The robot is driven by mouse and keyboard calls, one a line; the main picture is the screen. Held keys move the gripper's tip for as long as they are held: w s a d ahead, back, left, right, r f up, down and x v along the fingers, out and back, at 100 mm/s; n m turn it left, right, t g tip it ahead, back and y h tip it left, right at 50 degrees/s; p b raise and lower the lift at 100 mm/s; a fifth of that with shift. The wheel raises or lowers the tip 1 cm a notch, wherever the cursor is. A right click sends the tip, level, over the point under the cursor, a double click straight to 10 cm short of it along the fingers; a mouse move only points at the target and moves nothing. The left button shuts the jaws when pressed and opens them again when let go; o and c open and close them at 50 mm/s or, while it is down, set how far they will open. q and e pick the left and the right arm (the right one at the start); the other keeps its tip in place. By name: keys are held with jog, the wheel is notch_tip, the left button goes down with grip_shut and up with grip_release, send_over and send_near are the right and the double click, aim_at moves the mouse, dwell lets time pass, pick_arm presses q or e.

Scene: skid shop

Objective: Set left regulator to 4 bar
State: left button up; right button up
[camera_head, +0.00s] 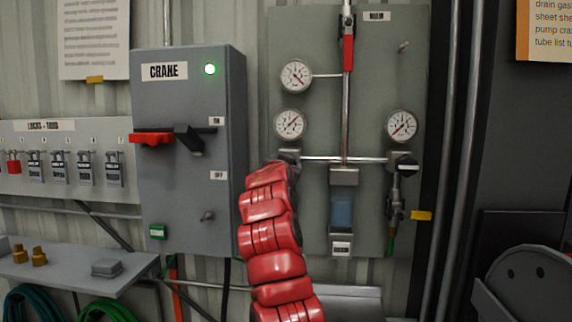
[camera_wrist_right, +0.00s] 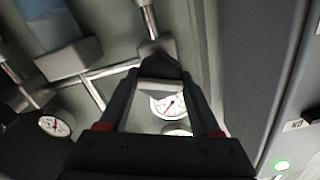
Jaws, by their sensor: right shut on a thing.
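The left regulator's dark knob (camera_head: 289,155) sits at the left end of the horizontal pipe, mostly hidden behind my arm in the head view. In the right wrist view, my right gripper (camera_wrist_right: 160,78) has its fingers around the dark knob (camera_wrist_right: 162,66) and is shut on it. The left gauge (camera_head: 289,124) is right above the knob; its scale is too small to read. It shows between the fingers in the wrist view (camera_wrist_right: 168,106), where its red needle is visible. My left gripper is not in view.
The right regulator (camera_head: 403,163) and right gauge (camera_head: 401,126) are across the panel. An upper gauge (camera_head: 296,75) and red-handled valve (camera_head: 348,52) are above. The CRANE box (camera_head: 188,110) with a red handle (camera_head: 152,138) stands close to the left. A blue bowl (camera_head: 341,209) hangs mid-panel.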

dwell(0.3)
jog(key=o, duration=1.4)
jog(key=shift+c, duration=0.2)
jog(key=shift+s, duration=0.1)
jog(key=shift+s+a+f, duration=0.1)
jog(key=shift+s+f, duration=0.05)
jog(key=shift+s, duration=0.05)
jog(key=b+v, duration=0.6)
jog(key=v, duration=1)
jog(key=shift+s, duration=0.4)
